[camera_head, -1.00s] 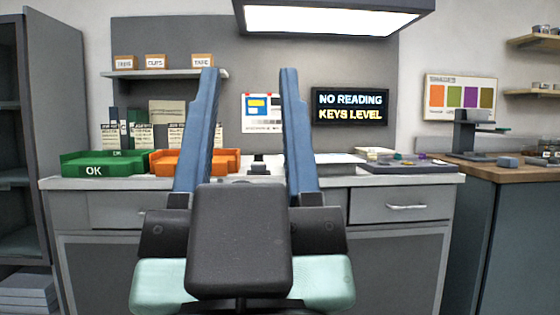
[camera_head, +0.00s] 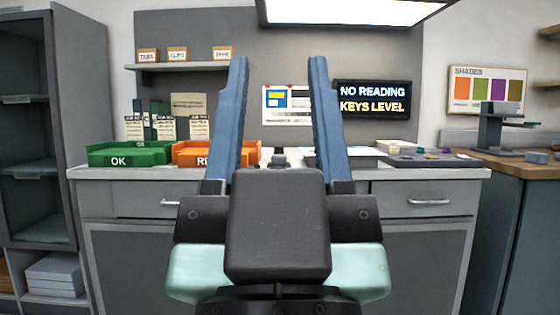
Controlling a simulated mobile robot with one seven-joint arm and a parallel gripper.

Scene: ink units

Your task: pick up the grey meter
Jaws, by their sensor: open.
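My gripper (camera_head: 278,62) is in front of the grey counter, its two long blue fingers pointing up in the picture and wide apart, with nothing between them. A small dark thing (camera_head: 279,157) stands on the counter top and shows between the fingers. It may be the grey meter, but it is too small to tell. A dark grey stand-like device (camera_head: 497,128) stands on the wooden bench at the right. I cannot tell from its look whether that is the meter. The fingers hide parts of the counter top.
The counter (camera_head: 440,173) holds a green OK tray (camera_head: 120,160), an orange tray (camera_head: 190,160) partly hidden by the left finger, and a dark flat tray (camera_head: 430,162) with small coloured pieces. A lit sign (camera_head: 372,99) reads NO READING KEYS LEVEL. An open cabinet (camera_head: 82,120) stands left.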

